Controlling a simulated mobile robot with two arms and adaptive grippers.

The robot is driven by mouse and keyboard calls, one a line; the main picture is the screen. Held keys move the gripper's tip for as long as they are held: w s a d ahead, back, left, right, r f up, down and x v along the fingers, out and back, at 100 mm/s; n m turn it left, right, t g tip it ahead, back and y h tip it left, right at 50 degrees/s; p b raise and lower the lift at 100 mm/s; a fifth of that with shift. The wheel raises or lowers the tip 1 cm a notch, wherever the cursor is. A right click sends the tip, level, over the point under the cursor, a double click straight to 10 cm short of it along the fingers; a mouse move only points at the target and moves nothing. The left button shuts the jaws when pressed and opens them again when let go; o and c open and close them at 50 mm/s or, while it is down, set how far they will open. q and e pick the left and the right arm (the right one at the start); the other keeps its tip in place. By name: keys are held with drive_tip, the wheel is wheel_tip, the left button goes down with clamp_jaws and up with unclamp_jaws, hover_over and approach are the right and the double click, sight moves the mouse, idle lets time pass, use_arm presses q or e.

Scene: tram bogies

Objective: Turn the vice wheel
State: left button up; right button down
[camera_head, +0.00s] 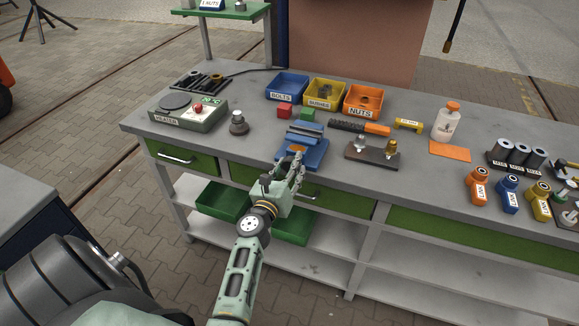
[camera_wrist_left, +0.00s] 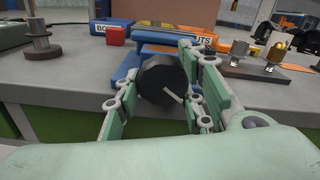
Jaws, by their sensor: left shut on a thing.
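The blue vice (camera_head: 303,147) stands at the front edge of the grey workbench. Its wheel is a dark round knob (camera_wrist_left: 162,80) with a pale mark on its face, and it faces the left wrist camera. My left gripper (camera_head: 291,174) is at the front of the vice. In the left wrist view the fingers (camera_wrist_left: 160,98) are on both sides of the wheel and shut on it. In the head view the gripper hides most of the wheel. My right gripper is not in view.
Blue, yellow and orange bins (camera_head: 362,101) stand behind the vice, with a red block (camera_head: 284,111) and a green block (camera_head: 308,115) before them. A plate with fittings (camera_head: 371,152) lies to the right. A heater (camera_head: 189,113) stands left.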

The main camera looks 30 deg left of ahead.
use_arm(q)
drive_tip(key=o, duration=1.1)
drive_tip(key=shift+a+f, duration=0.1)
drive_tip(key=shift+a, duration=0.15)
drive_tip(key=shift+s+d, duration=0.1)
